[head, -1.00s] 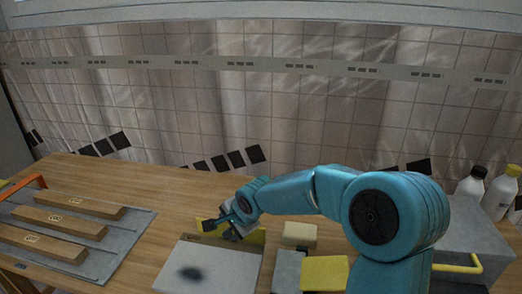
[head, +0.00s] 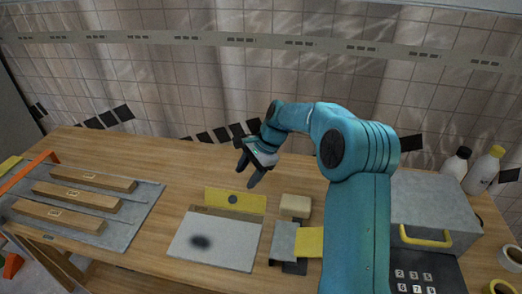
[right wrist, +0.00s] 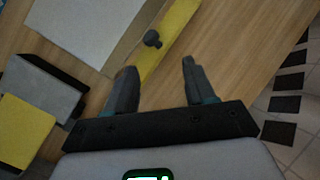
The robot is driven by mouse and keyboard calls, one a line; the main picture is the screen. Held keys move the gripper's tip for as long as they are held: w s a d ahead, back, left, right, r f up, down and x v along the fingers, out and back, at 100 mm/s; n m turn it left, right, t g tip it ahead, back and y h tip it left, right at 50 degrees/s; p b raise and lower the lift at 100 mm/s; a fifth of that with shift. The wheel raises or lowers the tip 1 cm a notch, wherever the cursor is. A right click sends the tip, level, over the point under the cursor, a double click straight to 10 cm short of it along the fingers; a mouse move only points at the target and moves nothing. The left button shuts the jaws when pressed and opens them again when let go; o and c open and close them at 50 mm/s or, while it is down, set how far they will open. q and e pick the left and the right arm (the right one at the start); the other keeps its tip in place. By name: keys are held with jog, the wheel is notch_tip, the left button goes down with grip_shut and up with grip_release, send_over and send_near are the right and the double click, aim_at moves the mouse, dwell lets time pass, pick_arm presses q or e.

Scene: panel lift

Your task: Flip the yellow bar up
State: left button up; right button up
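The yellow bar (head: 215,198) with a dark round knob (head: 232,199) stands along the back edge of a pale panel (head: 215,240). The bar also shows in the right wrist view (right wrist: 176,28), beyond the fingertips, with the knob near its side. My right gripper (head: 247,172) is open and empty, a little above and behind the bar, apart from it. In the right wrist view its two fingers (right wrist: 158,75) are spread with only bare table between them. My left gripper is not in view.
Right of the panel are a cream block (head: 295,206), a grey block (head: 284,240) and a yellow block (head: 309,242). A grey box (head: 432,205) with a yellow handle and bottles (head: 454,166) stand at right. A grey tray with wooden bars (head: 135,212) lies left. The table behind the bar is clear.

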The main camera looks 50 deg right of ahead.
jog(key=v, duration=0.8)
jog(key=shift+d+r, duration=0.1)
jog(key=r+n+g+h+p, duration=0.1)
jog(key=n+g+h+p, duration=0.3)
jog(key=n+p, duration=0.35)
send_over(233, 197)
jog(key=shift+n, duration=0.35)
notch_tip(233, 197, down, 15)
jog(key=shift+w+f+p, duration=0.15)
jog(key=shift+f+p, duration=0.05)
jog(key=shift+p, duration=0.4)
jog(key=shift+f, duration=0.15)
